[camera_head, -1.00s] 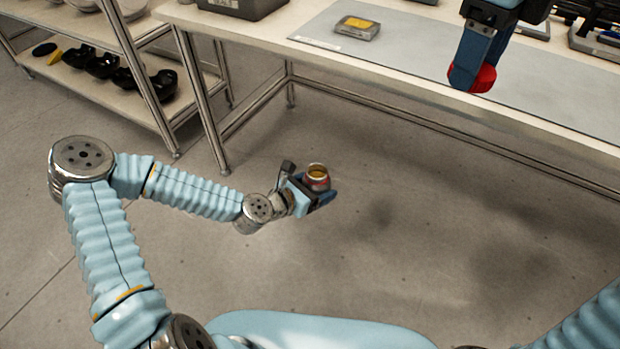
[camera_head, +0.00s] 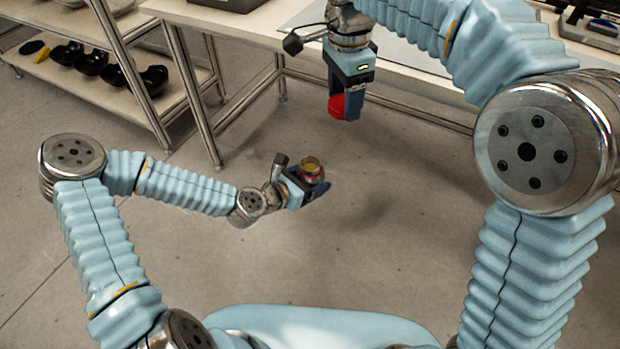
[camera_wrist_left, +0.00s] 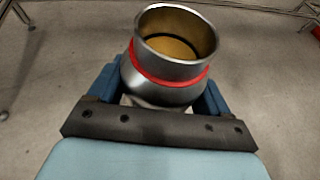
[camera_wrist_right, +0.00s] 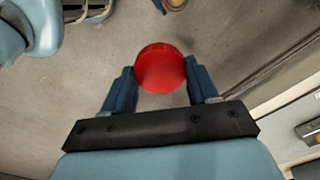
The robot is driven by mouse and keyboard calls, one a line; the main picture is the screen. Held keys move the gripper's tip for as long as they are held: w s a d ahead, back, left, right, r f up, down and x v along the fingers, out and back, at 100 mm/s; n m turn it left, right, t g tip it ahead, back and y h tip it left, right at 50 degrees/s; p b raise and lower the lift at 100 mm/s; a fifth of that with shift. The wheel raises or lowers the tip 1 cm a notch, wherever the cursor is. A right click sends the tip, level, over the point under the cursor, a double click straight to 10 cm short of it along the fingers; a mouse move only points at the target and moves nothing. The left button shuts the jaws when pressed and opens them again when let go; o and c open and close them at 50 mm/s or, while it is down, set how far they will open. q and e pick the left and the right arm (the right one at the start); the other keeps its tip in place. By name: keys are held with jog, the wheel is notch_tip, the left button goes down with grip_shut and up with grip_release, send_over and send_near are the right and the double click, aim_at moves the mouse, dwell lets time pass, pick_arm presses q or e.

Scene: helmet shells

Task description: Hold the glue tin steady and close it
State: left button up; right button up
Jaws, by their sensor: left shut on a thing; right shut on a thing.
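The glue tin (camera_head: 310,170) is a small metal can with a red band and an open mouth, amber inside. My left gripper (camera_head: 308,186) is shut on it and holds it upright or slightly tilted in the air. The tin also shows large in the left wrist view (camera_wrist_left: 170,60), between the left fingers. A red lid (camera_head: 338,106) is held by my right gripper (camera_head: 346,104), which points down above and a little right of the tin, apart from it. In the right wrist view the lid (camera_wrist_right: 160,68) shows as a round red disc between the fingers.
A workbench (camera_head: 290,22) with a grey mat runs along the back, behind my right gripper. A shelf unit (camera_head: 60,38) with several black helmet shells (camera_head: 110,68) stands at the upper left. Clear floor lies under and around the tin.

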aim_at(311, 157)
jog(key=w+a+f+n, duration=0.1)
jog(key=a+f+n, duration=0.2)
jog(key=f, duration=0.3)
jog(key=w+a+f+n, duration=0.1)
jog(key=a+f+n, duration=0.2)
jog(key=f+n, duration=0.2)
notch_tip(311, 157, down, 2)
jog(key=shift+a, duration=0.15)
jog(key=shift+w, duration=0.1)
jog(key=shift+f, duration=1.95)
jog(key=shift+f, duration=0.9)
jog(key=shift+f, duration=0.5)
